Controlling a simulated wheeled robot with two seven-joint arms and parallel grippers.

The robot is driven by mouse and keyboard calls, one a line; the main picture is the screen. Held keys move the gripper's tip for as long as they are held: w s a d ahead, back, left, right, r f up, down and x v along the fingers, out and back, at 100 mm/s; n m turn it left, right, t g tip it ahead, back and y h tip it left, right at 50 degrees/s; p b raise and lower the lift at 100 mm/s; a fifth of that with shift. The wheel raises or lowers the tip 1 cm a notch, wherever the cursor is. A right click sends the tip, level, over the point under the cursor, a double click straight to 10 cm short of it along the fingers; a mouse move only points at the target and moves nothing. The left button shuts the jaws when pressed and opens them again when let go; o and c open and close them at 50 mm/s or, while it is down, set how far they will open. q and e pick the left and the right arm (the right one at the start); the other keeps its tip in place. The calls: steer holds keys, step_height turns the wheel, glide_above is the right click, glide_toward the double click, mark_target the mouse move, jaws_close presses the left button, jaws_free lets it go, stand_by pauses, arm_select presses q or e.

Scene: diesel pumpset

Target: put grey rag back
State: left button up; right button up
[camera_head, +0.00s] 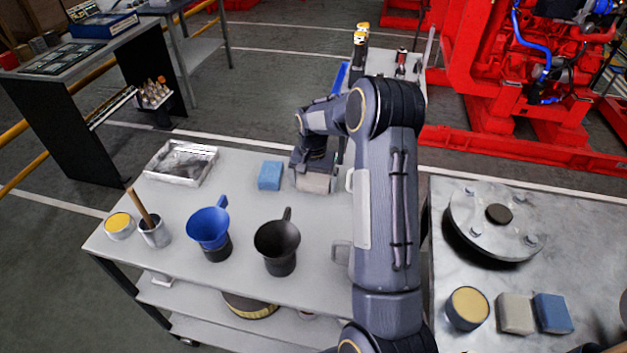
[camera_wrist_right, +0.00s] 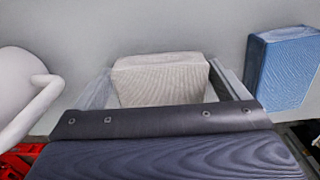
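The grey rag (camera_head: 313,182) is a pale block at the back of the left table, below my right gripper (camera_head: 314,170). In the right wrist view the grey rag (camera_wrist_right: 160,82) sits between the two fingers of my right gripper (camera_wrist_right: 163,85), which lie close against both its sides. The gripper looks shut on it. The rag is at or just above the tabletop; I cannot tell which. A blue rag (camera_head: 270,175) lies just to its left. A second pale block (camera_head: 515,313) lies on the right table. My left gripper is not in view.
A round flange (camera_head: 497,222) and another blue block (camera_head: 553,313) are on the right table.

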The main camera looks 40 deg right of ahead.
mark_target(314, 180)
steer(key=shift+o, duration=0.4)
step_height(314, 180, up, 12)
steer(key=b, duration=0.1)
steer(key=s+a+r+n+t+y, duration=0.1)
steer(key=s+a+r+n+t, duration=0.1)
steer(key=s+a+r, duration=0.35)
steer(key=s+a+f+n+t+y, duration=0.1)
steer(key=s+a+n, duration=0.2)
steer(key=s+a, duration=0.5)
steer(key=s+a+f+n+t+y, duration=0.1)
steer(key=s+a+n+t, duration=0.1)
steer(key=s+a, duration=0.6)
steer(key=s+n, duration=0.1)
steer(key=s, duration=0.4)
steer(key=shift+s+a+n+t+y, duration=0.2)
steer(key=shift+s+n+t+y, duration=0.1)
steer(key=shift+s+y, duration=0.1)
